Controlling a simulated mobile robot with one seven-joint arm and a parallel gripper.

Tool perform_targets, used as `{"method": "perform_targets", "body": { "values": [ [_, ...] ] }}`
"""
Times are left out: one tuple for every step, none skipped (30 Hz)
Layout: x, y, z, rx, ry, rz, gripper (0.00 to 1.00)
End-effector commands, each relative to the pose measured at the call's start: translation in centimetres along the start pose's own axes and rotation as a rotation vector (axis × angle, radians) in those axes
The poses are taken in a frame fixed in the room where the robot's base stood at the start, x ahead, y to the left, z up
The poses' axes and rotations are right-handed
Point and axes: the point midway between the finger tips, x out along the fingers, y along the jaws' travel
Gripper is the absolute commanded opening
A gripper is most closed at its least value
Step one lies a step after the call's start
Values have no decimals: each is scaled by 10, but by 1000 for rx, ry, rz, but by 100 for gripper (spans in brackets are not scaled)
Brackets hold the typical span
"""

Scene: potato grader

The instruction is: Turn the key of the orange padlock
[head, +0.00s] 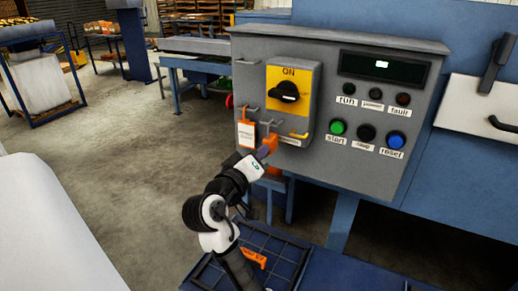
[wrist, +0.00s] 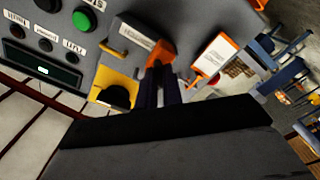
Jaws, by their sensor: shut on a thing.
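The orange padlock (head: 271,141) hangs on the front of the grey control box, below the yellow switch plate. In the wrist view the padlock (wrist: 161,53) sits right at the tips of my fingers. My gripper (head: 263,154) reaches up to the padlock's lower end. In the wrist view my gripper (wrist: 159,75) has its two dark fingers close together and shut on the padlock's key. The key itself is hidden between the fingers, so its angle cannot be seen.
An orange-and-white tag (head: 246,134) hangs just left of the padlock. The black rotary switch (head: 285,92) points to the side on its yellow plate (head: 307,77). Start, stop and reset buttons are to the right. A dark blue tray with an orange item (head: 254,258) lies below.

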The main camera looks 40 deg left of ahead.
Motion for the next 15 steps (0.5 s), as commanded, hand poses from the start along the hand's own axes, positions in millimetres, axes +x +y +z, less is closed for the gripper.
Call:
{"method": "perform_targets", "body": {
  "values": [
    [0, 2, -2, -44, 1, -2, 0],
    [0, 2, -3, -72, 2, -2, 0],
    [0, 2, -3, -110, 2, -2, 0],
    [0, 2, -3, -138, 1, -2, 0],
    [0, 1, -2, -166, 1, -2, 0],
    [0, 1, -2, -205, 1, -2, 0],
    [0, 1, -2, -233, 1, -1, 0],
    [0, 2, -3, -262, 1, -1, 0],
    [0, 2, -3, -299, 1, 0, 0],
    [0, 1, -2, -328, 1, -1, 0],
    [0, 1, -2, -356, 1, -1, 0],
    [0, 1, -2, -392, 1, -2, 0],
    [0, 1, -2, -418, 1, -1, 0],
    [0, 1, -2, -443, 2, -1, 0],
    [0, 1, -2, -477, 2, -1, 0]
  ]
}}
